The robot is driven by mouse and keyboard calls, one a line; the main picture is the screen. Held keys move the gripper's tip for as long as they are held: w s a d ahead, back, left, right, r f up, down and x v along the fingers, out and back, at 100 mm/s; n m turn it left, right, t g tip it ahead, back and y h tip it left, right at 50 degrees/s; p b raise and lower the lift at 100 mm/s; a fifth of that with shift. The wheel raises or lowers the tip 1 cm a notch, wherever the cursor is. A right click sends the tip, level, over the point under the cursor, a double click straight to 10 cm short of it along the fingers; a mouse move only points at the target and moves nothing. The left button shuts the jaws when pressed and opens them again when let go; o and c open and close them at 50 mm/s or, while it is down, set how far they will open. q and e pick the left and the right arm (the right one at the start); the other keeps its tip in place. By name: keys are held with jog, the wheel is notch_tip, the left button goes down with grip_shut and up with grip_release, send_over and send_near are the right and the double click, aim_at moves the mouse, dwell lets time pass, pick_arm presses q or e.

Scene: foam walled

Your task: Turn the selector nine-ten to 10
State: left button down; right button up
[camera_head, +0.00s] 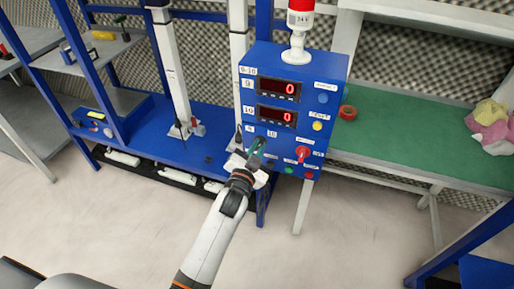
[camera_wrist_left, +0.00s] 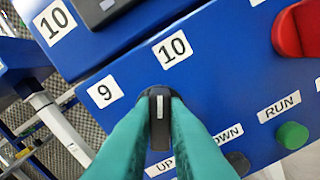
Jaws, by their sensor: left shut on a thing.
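The nine-ten selector (camera_wrist_left: 160,120) is a black knob with a white line, on the front of a blue control box (camera_head: 325,72). In the left wrist view its white line points up the picture, close to the direction of the 10 label (camera_wrist_left: 172,48) and away from the 9 label (camera_wrist_left: 104,91). My left gripper (camera_head: 259,144) has green fingers. They are shut on the knob, one on each side, as the left wrist view (camera_wrist_left: 158,110) shows. In the head view the fingers largely hide the knob. My right gripper is not in view.
A red handle (camera_head: 303,152) sits right of the selector. A green RUN button (camera_wrist_left: 292,135) and UP and DOWN labels lie below. A red-topped lamp (camera_head: 299,20) stands on the box. A green bench (camera_head: 415,140) is at right.

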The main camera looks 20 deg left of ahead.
pick_arm(q)
jog(key=c, duration=1.4)
grip_release()
jog(key=shift+c, duration=0.2)
jog(key=s+b, duration=0.1)
jog(key=s, duration=1.1)
jog(key=shift+a, duration=0.15)
